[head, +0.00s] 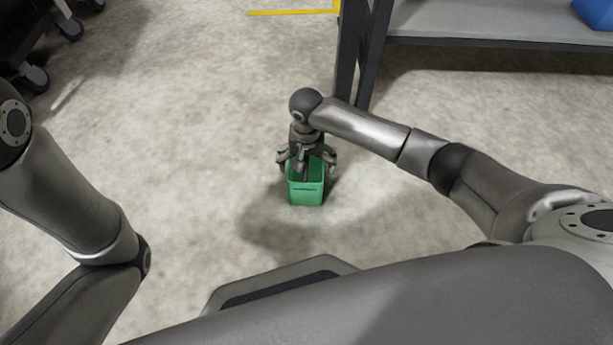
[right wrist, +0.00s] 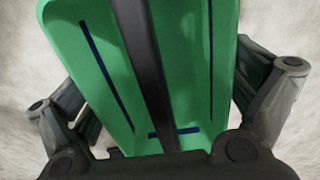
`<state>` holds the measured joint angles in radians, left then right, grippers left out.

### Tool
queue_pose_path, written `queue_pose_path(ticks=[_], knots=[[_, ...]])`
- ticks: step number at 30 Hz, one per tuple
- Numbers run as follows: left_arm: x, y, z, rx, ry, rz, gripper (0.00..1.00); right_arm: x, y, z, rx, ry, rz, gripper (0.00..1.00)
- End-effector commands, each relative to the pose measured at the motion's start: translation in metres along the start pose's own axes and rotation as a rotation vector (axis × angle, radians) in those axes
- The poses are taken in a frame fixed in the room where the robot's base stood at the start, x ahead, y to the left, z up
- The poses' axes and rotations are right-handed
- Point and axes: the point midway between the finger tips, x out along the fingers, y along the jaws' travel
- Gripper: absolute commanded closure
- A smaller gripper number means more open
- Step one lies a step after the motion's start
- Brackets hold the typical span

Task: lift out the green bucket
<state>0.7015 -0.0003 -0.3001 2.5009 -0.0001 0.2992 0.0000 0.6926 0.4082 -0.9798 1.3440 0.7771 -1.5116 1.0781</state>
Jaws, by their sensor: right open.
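The green bucket (head: 307,192) stands upright on the concrete floor in the middle of the head view. My right gripper (head: 306,166) is over it from behind, pointing down, with its fingers open on either side of the bucket's top. In the right wrist view the green bucket (right wrist: 185,70) fills the middle, with dark blue lines on it and a dark bar running down across it. The open fingers of my right gripper (right wrist: 165,110) show at its left and right. My left gripper is not in view; only my left arm shows.
A grey shelf unit (head: 480,19) with dark legs stands behind to the right, with a blue thing (head: 596,12) on it. Dark wheeled equipment (head: 34,78) is at the upper left. A yellow floor line (head: 290,12) lies at the back. The floor around the bucket is clear.

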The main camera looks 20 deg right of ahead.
Motion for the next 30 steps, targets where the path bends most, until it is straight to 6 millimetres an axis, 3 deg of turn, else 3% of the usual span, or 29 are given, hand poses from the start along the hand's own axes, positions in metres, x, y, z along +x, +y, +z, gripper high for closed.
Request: queue_pose_path(ticks=[11,22,30], knots=[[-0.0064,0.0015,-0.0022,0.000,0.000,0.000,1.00,0.0075,0.0001,-0.0002,0.000,0.001,0.000,0.00],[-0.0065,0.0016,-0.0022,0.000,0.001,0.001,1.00,0.0077,0.0003,0.0000,0.000,0.000,0.001,0.45],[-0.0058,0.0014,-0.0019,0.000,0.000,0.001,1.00,0.0066,0.0002,-0.0001,0.000,0.001,0.000,0.47]])
